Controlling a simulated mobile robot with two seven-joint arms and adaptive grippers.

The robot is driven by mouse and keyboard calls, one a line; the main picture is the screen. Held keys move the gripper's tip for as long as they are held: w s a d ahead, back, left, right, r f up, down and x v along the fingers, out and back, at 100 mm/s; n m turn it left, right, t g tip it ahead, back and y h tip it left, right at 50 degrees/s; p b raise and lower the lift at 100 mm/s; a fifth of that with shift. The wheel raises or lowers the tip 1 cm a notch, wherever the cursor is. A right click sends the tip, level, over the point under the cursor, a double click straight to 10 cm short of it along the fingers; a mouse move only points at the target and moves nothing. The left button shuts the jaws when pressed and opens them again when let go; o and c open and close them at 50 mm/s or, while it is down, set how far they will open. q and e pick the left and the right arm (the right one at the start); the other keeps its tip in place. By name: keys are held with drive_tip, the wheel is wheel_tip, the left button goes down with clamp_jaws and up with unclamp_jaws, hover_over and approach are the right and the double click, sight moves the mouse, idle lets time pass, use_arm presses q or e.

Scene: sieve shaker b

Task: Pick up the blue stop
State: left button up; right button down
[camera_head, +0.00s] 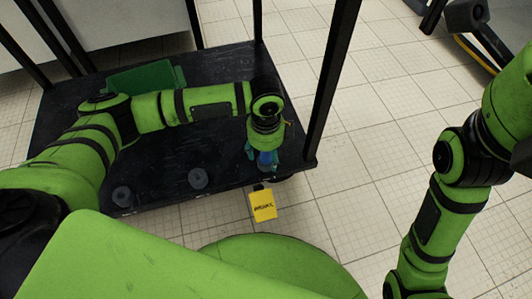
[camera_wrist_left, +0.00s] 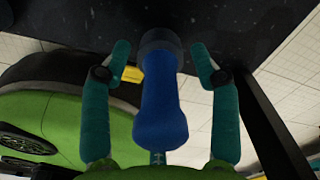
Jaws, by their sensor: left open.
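The blue stop (camera_wrist_left: 160,100) is a rounded blue knob with a dark grey collar at its far end, next to the black surface. In the head view a small part of the blue stop (camera_head: 265,159) shows below my left wrist, near the table's front right corner. My left gripper (camera_wrist_left: 161,58) is open, its teal fingers on either side of the blue stop with gaps visible on both sides. The left gripper also shows in the head view (camera_head: 263,162), mostly hidden by its wrist. My right arm is at the right, and its gripper is out of view.
The black table (camera_head: 165,165) has dark posts at its corners and two grey round discs (camera_head: 198,179) (camera_head: 122,196) near its front edge. A green object (camera_head: 145,79) lies at the back. A yellow tag (camera_head: 263,205) hangs at the front edge.

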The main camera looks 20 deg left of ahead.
use_arm(q)
clamp_jaws()
drive_tip(key=shift+r, duration=0.1)
